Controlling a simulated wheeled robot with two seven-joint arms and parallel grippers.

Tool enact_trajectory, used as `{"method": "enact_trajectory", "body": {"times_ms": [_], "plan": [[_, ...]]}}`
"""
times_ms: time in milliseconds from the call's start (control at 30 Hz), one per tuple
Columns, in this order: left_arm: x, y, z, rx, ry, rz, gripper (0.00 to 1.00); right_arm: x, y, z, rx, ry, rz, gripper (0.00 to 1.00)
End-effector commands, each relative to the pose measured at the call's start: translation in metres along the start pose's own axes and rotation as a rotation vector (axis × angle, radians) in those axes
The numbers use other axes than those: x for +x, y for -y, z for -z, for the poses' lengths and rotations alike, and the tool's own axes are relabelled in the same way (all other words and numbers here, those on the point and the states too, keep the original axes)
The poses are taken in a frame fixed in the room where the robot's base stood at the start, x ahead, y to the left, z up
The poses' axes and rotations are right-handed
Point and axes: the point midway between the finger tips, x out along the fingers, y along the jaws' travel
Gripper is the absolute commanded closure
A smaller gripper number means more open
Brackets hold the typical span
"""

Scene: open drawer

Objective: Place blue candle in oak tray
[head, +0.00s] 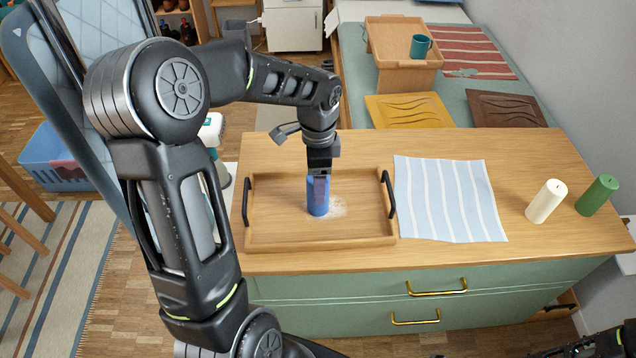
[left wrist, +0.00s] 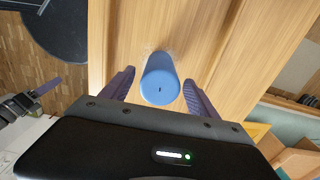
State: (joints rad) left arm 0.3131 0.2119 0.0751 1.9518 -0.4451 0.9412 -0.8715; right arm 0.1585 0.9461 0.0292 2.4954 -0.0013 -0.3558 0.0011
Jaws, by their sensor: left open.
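The blue candle (head: 318,196) stands upright in the oak tray (head: 270,238), near the middle of its floor, on a pale patch. My left gripper (head: 318,176) is directly above and around the top of the candle. In the left wrist view the blue candle (left wrist: 160,80) is between the two open fingers of my left gripper (left wrist: 160,88), with a gap on each side. The tray has black handles at its left and right ends. My right gripper cannot be made out; only a dark part of my right arm shows at the lower right corner of the head view.
A striped light blue cloth (head: 448,200) lies right of the tray. A white candle (head: 546,201) and a green candle (head: 597,196) stand at the dresser's right end. A bed with a wooden tray table (head: 402,50) is behind.

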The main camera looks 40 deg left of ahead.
Motion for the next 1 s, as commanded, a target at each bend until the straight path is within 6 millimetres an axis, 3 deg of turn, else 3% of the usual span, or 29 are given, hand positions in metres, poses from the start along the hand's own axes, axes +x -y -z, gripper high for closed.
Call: {"method": "enact_trajectory", "body": {"times_ms": [300, 500, 1000], "plan": [[-0.066, 0.001, 0.001, 0.002, -0.002, 0.005, 0.31, 0.001, 0.000, 0.000, 0.000, 0.000, 0.000, 0.64], [-0.095, 0.000, 0.001, 0.002, -0.002, 0.002, 0.31, 0.001, 0.000, 0.000, 0.000, 0.000, 0.000, 0.64], [-0.102, 0.000, 0.000, 0.002, 0.000, 0.000, 0.31, 0.001, 0.000, 0.000, 0.000, 0.000, 0.000, 0.64]]}}
